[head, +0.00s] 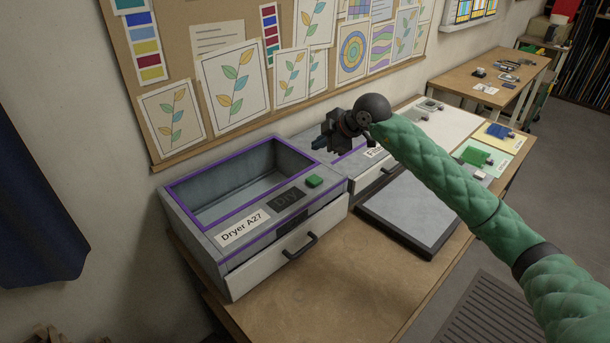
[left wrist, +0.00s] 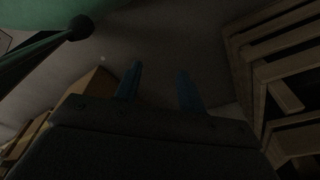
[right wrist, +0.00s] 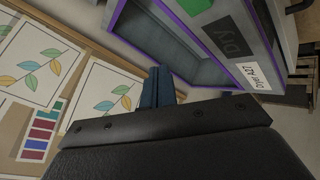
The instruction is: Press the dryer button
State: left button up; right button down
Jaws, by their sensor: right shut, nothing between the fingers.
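The dryer (head: 190,222) is a grey box with a purple-edged open top, labelled "Dryer A27", on the wooden table. Its green button (head: 314,181) sits on the front ledge by a dark "DIY"-like panel (head: 287,198). The button also shows at the top edge of the right wrist view (right wrist: 191,5). My right gripper (head: 318,143) is shut and empty, in the air above and behind the button, apart from it. Its blue fingers show together in the right wrist view (right wrist: 158,86). My left gripper (left wrist: 157,84) is open and empty; it is out of the head view.
A second purple-edged box (head: 352,165) stands right of the dryer, partly hidden by my right arm. A dark-framed flat panel (head: 412,212) lies in front of it. A pinboard with leaf drawings (head: 233,80) hangs behind. The table's front (head: 300,290) is bare.

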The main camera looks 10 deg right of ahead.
pick_arm(q)
jog(key=shift+w, duration=0.1)
pick_arm(e)
jog(key=shift+a+f, duration=0.1)
jog(key=shift+a, duration=0.05)
jog(key=b, duration=0.4)
send_over(318, 180)
notch_tip(318, 180, down, 7)
jog(key=shift+f, duration=0.15)
pick_arm(q)
jog(key=w+d+r, duration=0.2)
jog(key=d+r, duration=0.1)
jog(key=r, duration=0.5)
jog(key=shift+w+r+g, duration=0.4)
pick_arm(e)
jog(key=shift+f, duration=0.65)
pick_arm(q)
jog(key=shift+a, duration=0.1)
pick_arm(e)
jog(key=shift+f, duration=0.1)
pick_arm(q)
jog(key=shift+f+b, duration=0.3)
jog(key=shift+b, duration=0.1)
pick_arm(e)
jog(key=shift+f, duration=0.3)
